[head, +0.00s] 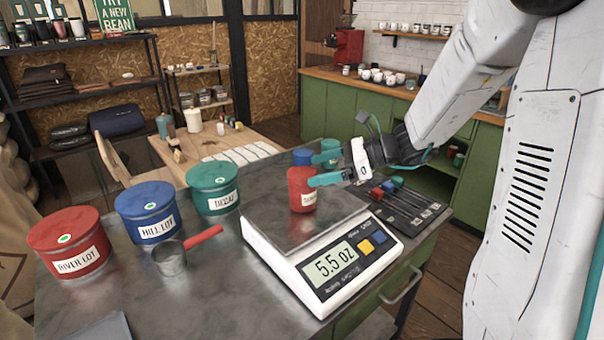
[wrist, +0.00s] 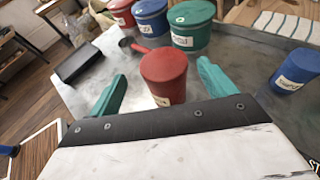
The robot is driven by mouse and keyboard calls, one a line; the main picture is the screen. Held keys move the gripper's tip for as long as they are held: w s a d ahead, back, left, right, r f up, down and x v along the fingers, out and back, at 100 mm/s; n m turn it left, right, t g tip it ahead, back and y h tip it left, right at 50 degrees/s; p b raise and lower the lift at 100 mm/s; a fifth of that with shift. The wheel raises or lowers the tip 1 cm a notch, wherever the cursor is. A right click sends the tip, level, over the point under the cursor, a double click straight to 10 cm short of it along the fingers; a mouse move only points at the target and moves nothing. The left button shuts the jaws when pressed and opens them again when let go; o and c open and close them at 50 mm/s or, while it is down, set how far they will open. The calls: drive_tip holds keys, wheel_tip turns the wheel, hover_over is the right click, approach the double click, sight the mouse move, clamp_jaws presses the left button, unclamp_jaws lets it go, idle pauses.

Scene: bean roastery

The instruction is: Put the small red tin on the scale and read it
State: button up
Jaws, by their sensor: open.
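The small red tin (head: 301,192) stands upright on the steel pan of the scale (head: 352,279). The scale's display reads 5.5 oz, with a yellow and a blue button beside it. My gripper (head: 324,169) is open at the tin, its teal fingers pointing left. In the wrist view the red tin (wrist: 164,72) shows between the spread fingers of my gripper (wrist: 162,88), with a gap visible on each side. The tin's label is partly hidden in both views.
Small blue (head: 302,156) and green (head: 331,146) tins stand behind the scale. Large red (head: 70,245), blue (head: 148,213) and green (head: 212,189) canisters line the left, with a red-handled scoop (head: 172,260) in front. A dark tray with colored pieces (head: 405,205) lies right of the scale.

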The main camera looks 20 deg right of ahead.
drive_tip(key=v, duration=0.5)
drive_tip(key=s+a+r+n+g+h, duration=0.1)
drive_tip(key=s+a+n+g+h, duration=0.1)
drive_tip(key=s+a+n+g, duration=0.25)
drive_tip(key=s+a+r+n+g+h, duration=0.1)
drive_tip(key=s+a+n+h, duration=0.1)
drive_tip(key=s+a+n, duration=0.35)
drive_tip(key=s+d+n+h, duration=0.2)
drive_tip(key=s+n+h, duration=0.2)
drive_tip(key=s+n, duration=0.2)
drive_tip(key=s+d+n+h, duration=0.3)
drive_tip(key=s+n, duration=0.4)
drive_tip(key=s, duration=0.3)
drive_tip(key=shift+f+h, duration=0.25)
drive_tip(key=shift+h, duration=0.45)
